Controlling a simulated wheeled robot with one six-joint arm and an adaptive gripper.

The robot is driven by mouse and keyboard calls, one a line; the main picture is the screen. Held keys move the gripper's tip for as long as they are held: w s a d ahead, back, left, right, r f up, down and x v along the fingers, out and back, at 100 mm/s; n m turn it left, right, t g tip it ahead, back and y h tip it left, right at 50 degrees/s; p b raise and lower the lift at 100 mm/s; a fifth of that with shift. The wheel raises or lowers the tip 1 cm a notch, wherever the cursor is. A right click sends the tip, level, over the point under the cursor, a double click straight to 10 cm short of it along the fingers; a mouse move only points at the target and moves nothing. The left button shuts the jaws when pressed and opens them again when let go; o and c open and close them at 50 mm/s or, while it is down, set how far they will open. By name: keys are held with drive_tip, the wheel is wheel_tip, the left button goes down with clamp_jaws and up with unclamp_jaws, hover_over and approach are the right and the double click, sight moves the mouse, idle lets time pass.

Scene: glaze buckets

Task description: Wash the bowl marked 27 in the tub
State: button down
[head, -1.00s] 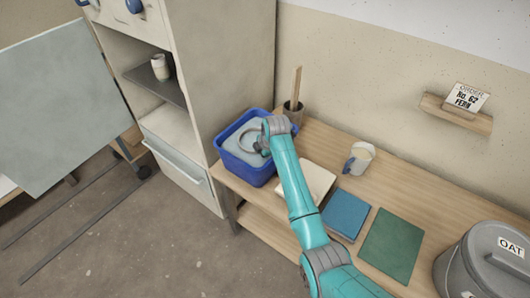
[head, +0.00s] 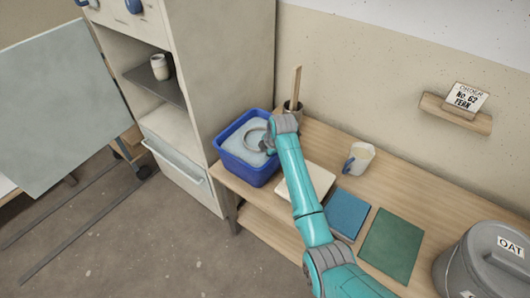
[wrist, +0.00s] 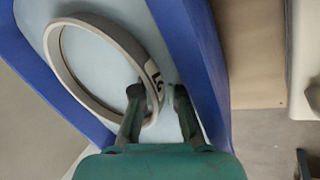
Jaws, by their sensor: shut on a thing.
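The blue tub (head: 241,173) stands at the left end of the bench with pale blue-grey water in it. A pale grey bowl (head: 247,141) is in the tub at the water; I cannot tell how deep it sits. In the wrist view the bowl (wrist: 129,42) shows as a tilted ring with a dark mark on a light label, partly hidden and not readable. My gripper (wrist: 158,93) is shut on the bowl's near right wall, one finger on each side. In the head view my gripper (head: 268,146) is over the tub's right part.
A pot with a wooden tool (head: 296,85) stands close behind my wrist. A pale slab (head: 318,178), a jug (head: 360,159), a blue tile (head: 348,213) and a green tile (head: 391,246) lie along the bench. The cabinet (head: 235,65) rises beside the tub.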

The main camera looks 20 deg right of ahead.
drive_tip(key=shift+a, duration=1.2)
drive_tip(key=shift+d, duration=0.2)
drive_tip(key=shift+d, duration=1)
drive_tip(key=shift+a, duration=0.15)
drive_tip(key=shift+a, duration=1.05)
drive_tip(key=shift+d, duration=0.15)
